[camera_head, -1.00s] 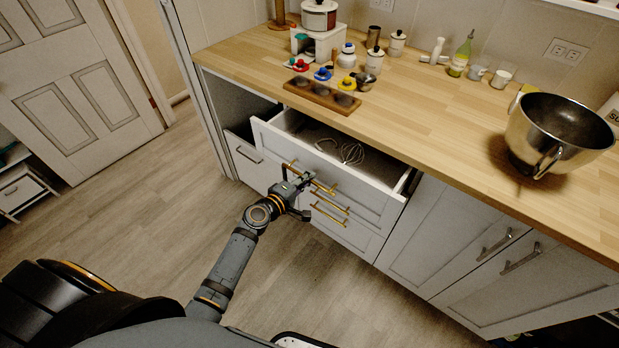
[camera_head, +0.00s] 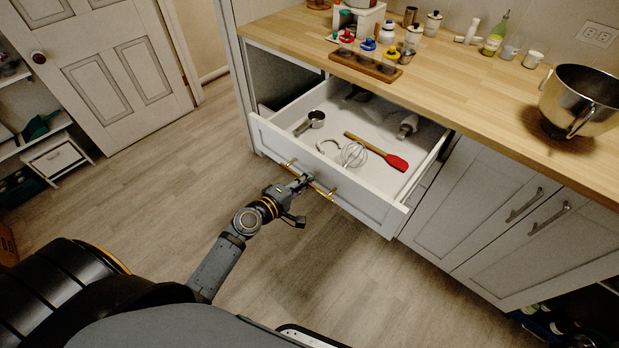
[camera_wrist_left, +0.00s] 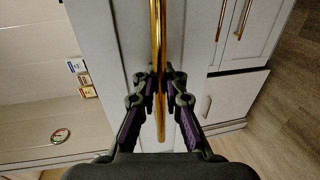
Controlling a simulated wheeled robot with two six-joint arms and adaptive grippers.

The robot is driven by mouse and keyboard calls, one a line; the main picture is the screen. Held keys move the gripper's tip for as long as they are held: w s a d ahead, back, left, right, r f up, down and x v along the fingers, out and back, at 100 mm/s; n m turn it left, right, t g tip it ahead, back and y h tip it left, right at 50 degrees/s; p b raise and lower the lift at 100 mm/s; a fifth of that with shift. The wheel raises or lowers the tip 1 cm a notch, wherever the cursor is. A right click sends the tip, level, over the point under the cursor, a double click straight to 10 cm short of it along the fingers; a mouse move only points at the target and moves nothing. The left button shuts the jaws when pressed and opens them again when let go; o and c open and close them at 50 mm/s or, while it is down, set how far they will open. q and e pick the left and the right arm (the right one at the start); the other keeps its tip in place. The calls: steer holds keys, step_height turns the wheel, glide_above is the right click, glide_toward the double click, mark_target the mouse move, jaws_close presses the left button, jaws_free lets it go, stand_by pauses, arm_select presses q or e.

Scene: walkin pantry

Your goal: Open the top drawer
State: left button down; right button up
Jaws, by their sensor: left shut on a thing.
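The top drawer (camera_head: 375,207) is pulled well out from the cabinet under the wooden counter. Inside it lie a whisk (camera_head: 354,154), a red spatula (camera_head: 396,162), a metal measuring cup (camera_head: 316,118) and a few other utensils. Its gold bar handle (camera_head: 327,192) runs along the front. My left gripper (camera_head: 303,182) is shut on this handle. The left wrist view shows its fingers (camera_wrist_left: 160,85) on both sides of the gold bar (camera_wrist_left: 157,40). My right gripper is not in view.
The counter (camera_head: 470,85) holds a large metal bowl (camera_head: 582,100), a wooden tray (camera_head: 365,66) and several jars and bottles. Cabinet doors (camera_head: 500,225) stand shut at the right. The floor (camera_head: 140,190) at the left is clear.

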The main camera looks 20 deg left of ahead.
arm_select(q)
steer(key=shift+s+a+r, duration=0.1)
steer(key=shift+s+a, duration=0.1)
steer(key=shift+s, duration=0.35)
steer(key=c, duration=1.4)
jaws_free()
steer(key=shift+s, duration=0.1)
steer(key=v, duration=0.7)
steer(key=shift+s, duration=0.1)
steer(key=shift+a, duration=0.1)
